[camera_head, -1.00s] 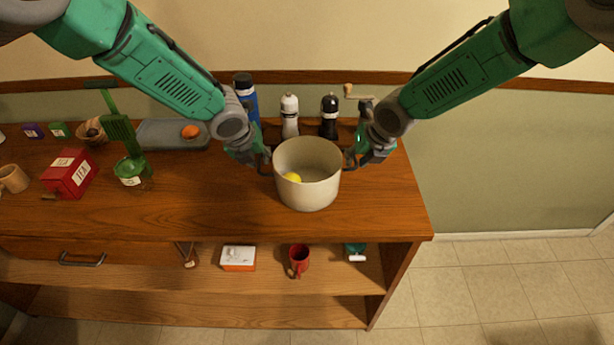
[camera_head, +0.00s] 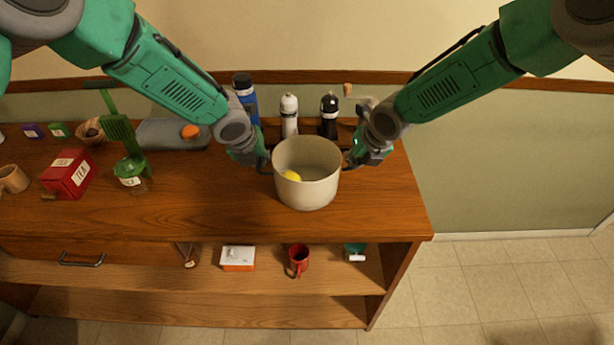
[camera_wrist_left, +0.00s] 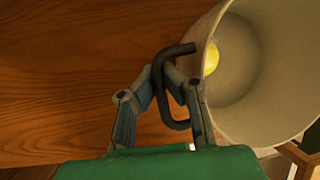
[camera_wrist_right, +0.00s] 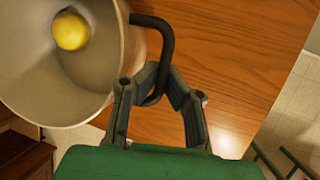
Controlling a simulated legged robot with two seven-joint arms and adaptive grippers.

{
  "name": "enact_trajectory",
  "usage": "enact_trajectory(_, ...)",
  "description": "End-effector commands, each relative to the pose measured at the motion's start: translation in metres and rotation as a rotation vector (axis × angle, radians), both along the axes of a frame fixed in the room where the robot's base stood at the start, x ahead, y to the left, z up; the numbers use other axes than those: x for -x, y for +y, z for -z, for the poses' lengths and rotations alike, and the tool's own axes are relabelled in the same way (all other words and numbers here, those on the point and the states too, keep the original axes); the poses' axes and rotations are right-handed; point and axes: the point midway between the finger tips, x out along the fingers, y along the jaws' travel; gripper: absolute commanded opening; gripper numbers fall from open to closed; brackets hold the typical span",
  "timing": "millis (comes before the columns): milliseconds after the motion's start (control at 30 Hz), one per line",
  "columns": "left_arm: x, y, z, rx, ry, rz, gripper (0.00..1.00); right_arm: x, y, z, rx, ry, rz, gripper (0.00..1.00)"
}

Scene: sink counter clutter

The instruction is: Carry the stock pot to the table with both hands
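The stock pot (camera_head: 307,195) is cream-coloured and stands upright at the right part of the wooden counter. A yellow round thing (camera_head: 290,176) lies inside it; it also shows in the left wrist view (camera_wrist_left: 210,58) and the right wrist view (camera_wrist_right: 70,31). My left gripper (camera_wrist_left: 159,72) closes around the dark loop handle (camera_wrist_left: 180,124) on one side of the pot. My right gripper (camera_wrist_right: 162,75) closes around the opposite handle (camera_wrist_right: 152,21). Its fingertips lie on both sides of the bar. The pot's underside is hidden.
A white shaker (camera_head: 289,115), a black shaker (camera_head: 329,115) and a blue bottle (camera_head: 246,98) stand behind the pot. A green-lidded jar (camera_head: 132,178), a red tea box (camera_head: 70,174) and a grey board (camera_head: 165,136) are left. Open tiled floor (camera_head: 500,290) lies right.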

Motion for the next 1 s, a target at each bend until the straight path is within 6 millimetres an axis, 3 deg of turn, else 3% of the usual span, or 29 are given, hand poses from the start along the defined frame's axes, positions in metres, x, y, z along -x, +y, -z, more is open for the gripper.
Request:
enact_trajectory(633, -0.001, 0.002, -0.048, -0.001, -0.003, -0.003, 0.0, 0.0, -0.002, -0.046, 0.003, 0.001, 0.001, 0.0)
enact_trajectory(1000, -0.001, 0.002, -0.051, -0.002, -0.002, -0.004, 0.0, 0.0, -0.002, -0.05, 0.003, 0.001, 0.002, 0.0)
